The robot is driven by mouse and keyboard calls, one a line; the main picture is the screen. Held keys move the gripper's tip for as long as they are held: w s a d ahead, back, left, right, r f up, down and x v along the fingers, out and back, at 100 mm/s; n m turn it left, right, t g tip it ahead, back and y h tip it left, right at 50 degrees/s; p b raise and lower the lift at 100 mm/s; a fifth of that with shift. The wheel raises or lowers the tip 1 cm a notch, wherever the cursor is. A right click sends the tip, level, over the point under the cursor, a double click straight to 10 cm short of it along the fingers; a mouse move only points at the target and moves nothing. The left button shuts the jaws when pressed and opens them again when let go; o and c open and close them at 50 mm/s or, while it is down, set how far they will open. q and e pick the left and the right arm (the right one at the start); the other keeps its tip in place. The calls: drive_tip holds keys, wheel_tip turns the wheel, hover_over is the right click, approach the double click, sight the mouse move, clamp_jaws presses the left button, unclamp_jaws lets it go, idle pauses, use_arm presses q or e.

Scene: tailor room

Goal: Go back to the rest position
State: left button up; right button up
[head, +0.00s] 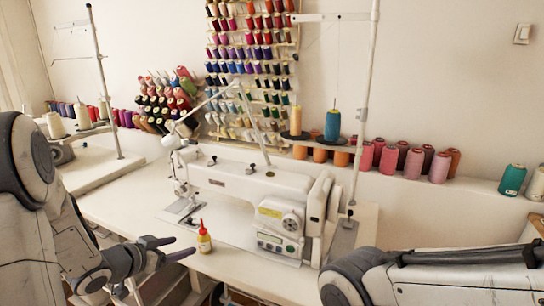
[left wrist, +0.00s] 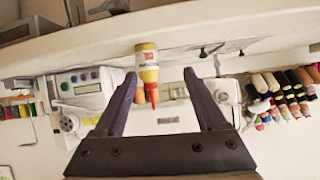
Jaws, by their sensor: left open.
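My left gripper (head: 182,246) is open and empty, low at the left of the head view, its fingers pointing right. A small bottle with a yellow body and red tip (head: 204,239) stands upright on the white sewing table (head: 125,205), just beyond the fingertips and apart from them. In the left wrist view, which is upside down, the open fingers (left wrist: 160,74) show with the bottle (left wrist: 148,66) beyond them, nearer the left finger. My right arm crosses the lower right of the head view; its gripper is not in view.
A white sewing machine (head: 240,190) stands on the table behind the bottle. A thread stand pole (head: 362,110) rises at its right. Thread spools (head: 403,160) line the ledge along the wall, and a rack of spools (head: 250,60) hangs behind. Another machine table (head: 95,170) is at the left.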

use_arm(q)
drive_tip(key=s+d+f+n+g+y, duration=0.2)
drive_tip(key=s+d+g, duration=0.2)
drive_tip(key=s, duration=0.2)
drive_tip(key=s+d+f+n+g+y, duration=0.2)
drive_tip(key=s+d+n+g+y, duration=0.15)
drive_tip(key=s, duration=0.35)
drive_tip(key=s+d+r+m+g+h, duration=0.1)
drive_tip(key=s+d+r+m+g, duration=0.2)
drive_tip(key=s+d, duration=0.5)
drive_tip(key=s+d+r+m+g+h, duration=0.1)
drive_tip(key=s+d+r+m, duration=0.2)
drive_tip(key=s+d+m, duration=0.35)
wheel_tip(320, 180, up, 18)
drive_tip(key=s+d+n+p, duration=0.1)
drive_tip(key=n+p, duration=0.1)
drive_tip(key=p, duration=1.6)
drive_tip(key=shift+d, duration=0.1)
